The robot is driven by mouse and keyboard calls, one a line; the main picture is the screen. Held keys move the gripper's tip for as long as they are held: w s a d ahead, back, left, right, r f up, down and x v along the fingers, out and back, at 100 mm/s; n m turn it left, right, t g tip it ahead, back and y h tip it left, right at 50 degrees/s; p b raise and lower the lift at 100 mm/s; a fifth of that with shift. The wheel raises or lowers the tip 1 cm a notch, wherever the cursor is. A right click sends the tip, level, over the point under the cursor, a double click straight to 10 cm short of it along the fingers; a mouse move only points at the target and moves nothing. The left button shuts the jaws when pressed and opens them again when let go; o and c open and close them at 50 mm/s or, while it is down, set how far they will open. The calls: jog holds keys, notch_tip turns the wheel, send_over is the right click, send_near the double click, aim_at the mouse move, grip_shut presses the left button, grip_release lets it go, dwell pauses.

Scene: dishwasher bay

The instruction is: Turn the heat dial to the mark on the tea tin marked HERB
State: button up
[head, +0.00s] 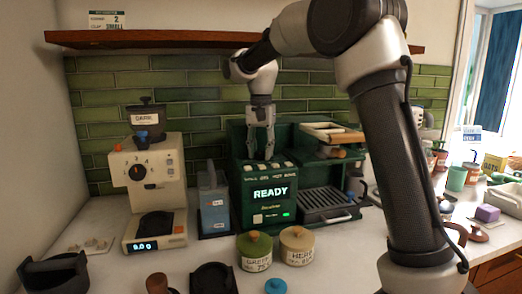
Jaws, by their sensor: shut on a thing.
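The tea tin marked HERB (297,246) is cream with a tan lid and brown knob. It stands on the counter; a smaller second line under its name is hard to read. The green machine (263,204) stands behind it, its display reading READY. My gripper (261,157) points straight down at the top front of this machine, above a row of small white labels. Its fingers are shut on a small dark thing, apparently the heat dial, mostly hidden between them. The dial's pointer and marks cannot be made out.
A tin marked GREEN (254,245) stands left of the HERB tin. A cream grinder (155,190) with a black numbered dial and a blue-grey container (214,205) stand left of the machine. A drip tray (328,203) is at its right. A shelf (200,40) runs above.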

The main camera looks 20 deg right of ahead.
jog(key=o, duration=1.1)
jog(key=shift+c, duration=0.2)
